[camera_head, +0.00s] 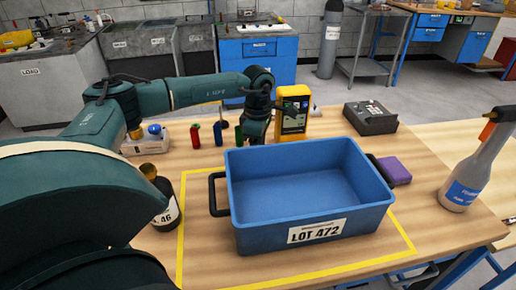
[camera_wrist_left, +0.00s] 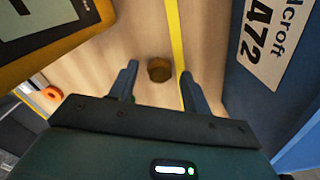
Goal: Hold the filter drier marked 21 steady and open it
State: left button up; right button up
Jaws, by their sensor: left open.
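No mark 21 is readable in either view. In the left wrist view a small round brown object (camera_wrist_left: 160,70) shows between and beyond my fingertips; I cannot tell whether it is the filter drier. My left gripper (camera_head: 256,138) points down behind the blue bin in the head view, its fingertips hidden there. In the left wrist view the left gripper (camera_wrist_left: 158,72) is open, with nothing visibly clamped. A dark brass-topped bottle (camera_head: 165,208), its label partly readable, stands at left, partly hidden by my left arm. My right gripper is not in view.
The empty blue bin (camera_head: 314,232), labelled LOT 472, stands mid-table. A yellow meter (camera_head: 293,115) stands beside the gripper. A grey box (camera_head: 370,118), purple block (camera_head: 396,171) and grey bottle (camera_head: 472,170) are right.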

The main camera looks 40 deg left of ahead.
pick_arm(q)
notch_tip(320, 180, up, 12)
jog(key=shift+f, duration=0.25)
